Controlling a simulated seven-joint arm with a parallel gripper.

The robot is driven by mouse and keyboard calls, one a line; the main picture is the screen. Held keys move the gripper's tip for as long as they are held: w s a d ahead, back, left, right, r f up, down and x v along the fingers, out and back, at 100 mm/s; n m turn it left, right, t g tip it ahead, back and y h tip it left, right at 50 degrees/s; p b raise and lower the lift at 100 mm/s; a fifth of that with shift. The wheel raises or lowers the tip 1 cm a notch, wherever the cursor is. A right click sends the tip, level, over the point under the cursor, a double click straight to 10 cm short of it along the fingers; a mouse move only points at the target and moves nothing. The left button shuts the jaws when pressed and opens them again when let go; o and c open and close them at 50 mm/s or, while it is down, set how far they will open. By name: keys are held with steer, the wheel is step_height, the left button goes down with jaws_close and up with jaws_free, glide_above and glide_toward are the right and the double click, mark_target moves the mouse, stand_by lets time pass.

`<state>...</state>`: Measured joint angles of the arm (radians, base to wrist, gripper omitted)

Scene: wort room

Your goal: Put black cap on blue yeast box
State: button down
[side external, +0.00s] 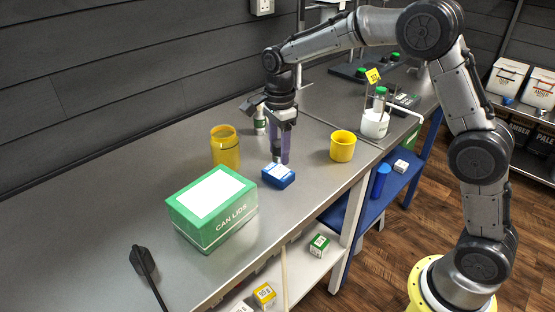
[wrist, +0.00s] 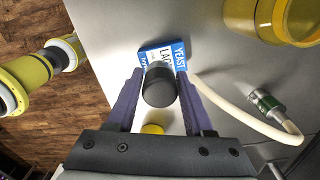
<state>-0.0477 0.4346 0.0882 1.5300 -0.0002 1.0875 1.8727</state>
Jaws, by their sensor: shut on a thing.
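The blue yeast box (side external: 278,176) lies on the steel bench in the side view, with a white label on top; it also shows in the wrist view (wrist: 180,50). My gripper (side external: 281,152) points down just above and behind the box. In the wrist view my gripper's purple fingers (wrist: 160,86) are shut on the black cap (wrist: 160,86), a short dark cylinder. The cap overlaps part of the box in the wrist view. In the side view it is small and dark near the fingertips; I cannot tell whether it touches the box.
A green can lids box (side external: 225,225) stands front left of the yeast box. A yellow jar (side external: 225,150) stands to the left and a yellow cup (side external: 342,147) to the right. A pale hose with a metal fitting (wrist: 262,100) lies nearby. A black tool (side external: 142,262) lies at the front left.

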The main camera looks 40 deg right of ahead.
mark_target(277, 171)
steer(key=shift+w+f, duration=0.15)
steer(key=shift+f, duration=0.8)
steer(key=shift+w+f, duration=0.15)
steer(key=shift+f, duration=0.75)
steer(key=shift+f, duration=0.1)
steer(key=shift+c, duration=1.4)
jaws_free()
steer(key=shift+f, duration=0.1)
